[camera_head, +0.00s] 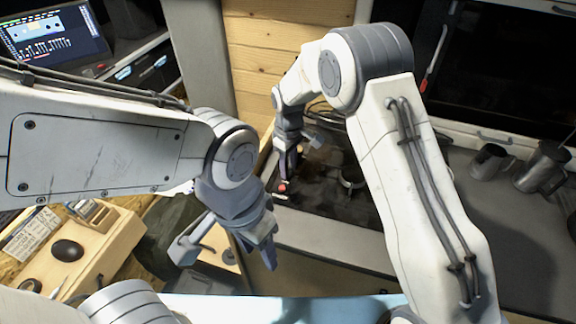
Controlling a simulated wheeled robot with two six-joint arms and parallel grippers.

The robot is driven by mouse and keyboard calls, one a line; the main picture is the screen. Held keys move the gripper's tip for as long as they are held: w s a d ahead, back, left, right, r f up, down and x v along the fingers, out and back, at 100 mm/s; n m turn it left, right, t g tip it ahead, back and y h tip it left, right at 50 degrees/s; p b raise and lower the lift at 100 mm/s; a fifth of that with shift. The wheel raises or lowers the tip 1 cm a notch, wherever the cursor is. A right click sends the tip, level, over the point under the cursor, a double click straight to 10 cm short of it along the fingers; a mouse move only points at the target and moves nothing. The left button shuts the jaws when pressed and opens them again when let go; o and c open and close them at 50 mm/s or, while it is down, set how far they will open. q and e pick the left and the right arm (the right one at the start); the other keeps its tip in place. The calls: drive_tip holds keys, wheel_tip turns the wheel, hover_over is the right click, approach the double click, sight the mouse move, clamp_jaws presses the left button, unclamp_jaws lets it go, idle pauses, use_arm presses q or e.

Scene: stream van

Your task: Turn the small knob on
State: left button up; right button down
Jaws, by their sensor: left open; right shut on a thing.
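The small knob (282,187) shows as a red spot on the front left of the dark stove top (322,207). My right gripper (286,176) reaches down over it from the far side, with its fingertips shut on it. The fingers hide most of the knob, so its turn angle cannot be told. My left gripper (226,251) is open and empty, lower and nearer, in front of the counter and left of the stove.
Metal jugs (540,165) stand on the grey counter (495,225) at the right. A wooden unit with a black round piece (67,250) is at the lower left. A lit screen (52,35) is at the upper left. A wooden wall (262,50) rises behind.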

drive_tip(key=shift+w+r+n, duration=0.15)
drive_tip(key=shift+n, duration=0.35)
drive_tip(key=c, duration=0.6)
unclamp_jaws()
drive_tip(key=shift+o, duration=0.2)
wheel_tip(320, 180, up, 10)
drive_tip(key=b, duration=0.2)
drive_tip(key=shift+r, duration=0.2)
